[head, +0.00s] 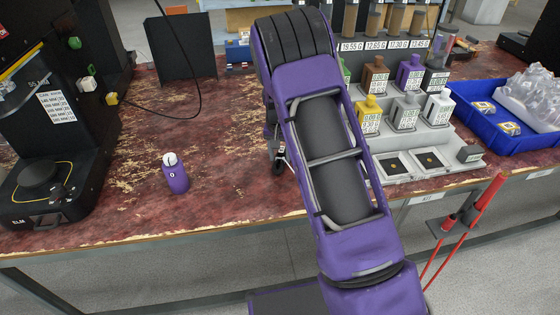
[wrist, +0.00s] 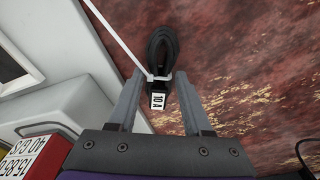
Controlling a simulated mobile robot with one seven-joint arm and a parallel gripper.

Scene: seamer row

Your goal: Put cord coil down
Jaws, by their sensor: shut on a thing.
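The cord coil (wrist: 163,45) is a black looped cord with a white tie and a white tag reading "10 A" in the wrist view. My gripper (wrist: 158,80) is shut on it, with its two grey fingers on either side of the tied end. The loop points away from my gripper, over the worn red bench top (wrist: 245,60). I cannot tell whether the coil touches the bench. In the head view my purple arm hides most of the gripper and the coil.
A grey-white stepped stand (head: 440,140) with small coloured bottles is right of my arm. A purple bottle (head: 175,175) stands to the left, near a black machine (head: 45,190). A blue tray (head: 480,125) with bagged parts is far right. Bare bench lies between bottle and arm.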

